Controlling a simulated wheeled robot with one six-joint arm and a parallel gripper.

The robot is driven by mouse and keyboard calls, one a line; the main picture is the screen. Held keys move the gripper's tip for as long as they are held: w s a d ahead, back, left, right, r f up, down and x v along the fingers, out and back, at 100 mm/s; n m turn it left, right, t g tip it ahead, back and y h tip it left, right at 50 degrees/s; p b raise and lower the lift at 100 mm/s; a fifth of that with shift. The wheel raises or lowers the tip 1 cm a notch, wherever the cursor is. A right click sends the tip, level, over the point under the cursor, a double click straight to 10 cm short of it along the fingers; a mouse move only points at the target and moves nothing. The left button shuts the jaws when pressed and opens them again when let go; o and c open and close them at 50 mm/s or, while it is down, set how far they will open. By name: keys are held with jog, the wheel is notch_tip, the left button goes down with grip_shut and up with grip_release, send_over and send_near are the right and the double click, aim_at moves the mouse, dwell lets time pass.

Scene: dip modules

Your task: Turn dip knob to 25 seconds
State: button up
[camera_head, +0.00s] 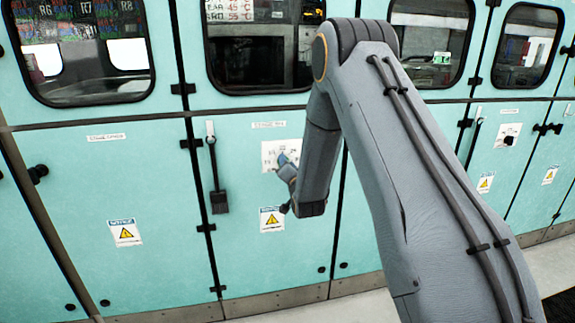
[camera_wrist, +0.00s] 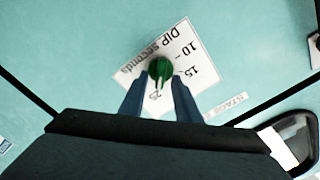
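The dip knob (camera_wrist: 160,68) is green and round with a pale pointer bar, on a white label plate (camera_wrist: 185,42) reading "DIP seconds". Small gaps seem to show between fingers and knob; contact is unclear. In the head view my gripper (camera_head: 287,165) is at the plate (camera_head: 270,154) and hides the knob.
The plate is on a teal cabinet door (camera_head: 240,255) below a window (camera_head: 260,55). A black hanging handle (camera_head: 219,201) is left of it, and a yellow warning sticker (camera_head: 271,219) below. Another knob plate (camera_head: 508,135) is on a door to the right.

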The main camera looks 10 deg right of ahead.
jog(key=s, duration=0.7)
jog(key=shift+s+b, duration=0.4)
jog(key=shift+b, duration=0.05)
jog(key=s+n+g+p, duration=0.1)
jog(key=s+n+g, duration=0.3)
jog(key=s+g, duration=0.5)
jog(key=s+a+n+g+p, duration=0.1)
jog(key=s+n+g, duration=0.4)
jog(key=s, duration=2.6)
jog(key=g, duration=0.4)
jog(key=shift+s+f, duration=0.4)
